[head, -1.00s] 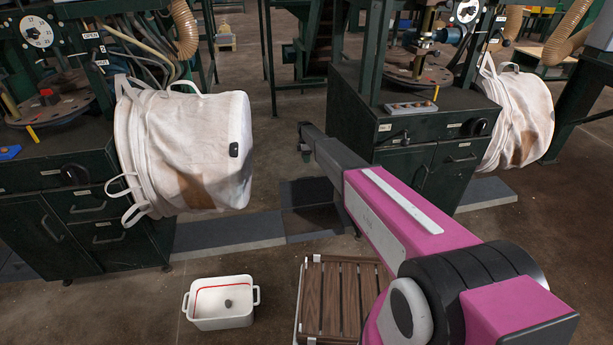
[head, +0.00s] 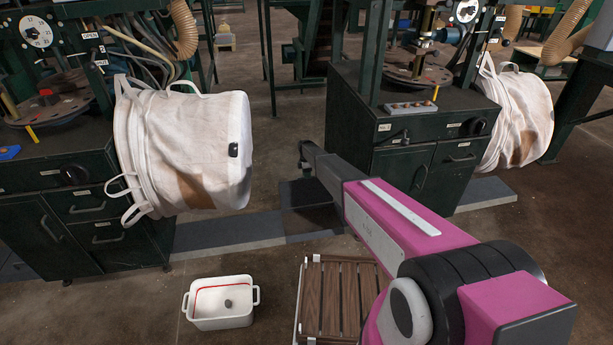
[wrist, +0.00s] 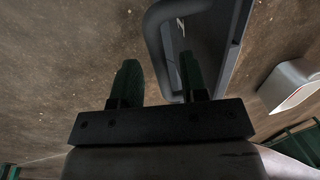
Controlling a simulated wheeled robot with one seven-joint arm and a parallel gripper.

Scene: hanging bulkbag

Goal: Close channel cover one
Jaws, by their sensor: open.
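A grey channel strip (head: 240,231) runs along the floor between the two machines. A dark section (head: 303,192) of it lies by my gripper, partly hidden by my arm; I cannot tell whether it is a cover or an open channel. In the wrist view a dark grey panel (wrist: 213,35) with a thick bent grey handle (wrist: 157,38) is ahead of my gripper (wrist: 157,72). My two green fingers are apart. The handle's lower end shows between them, but I cannot tell its depth. My gripper (head: 305,153) is small and dark in the head view.
A white bulk bag (head: 195,150) hangs at the left machine, another (head: 520,115) at the right. A white tub (head: 221,320) holding a small grey lump and a slatted wooden platform (head: 335,300) stand in front.

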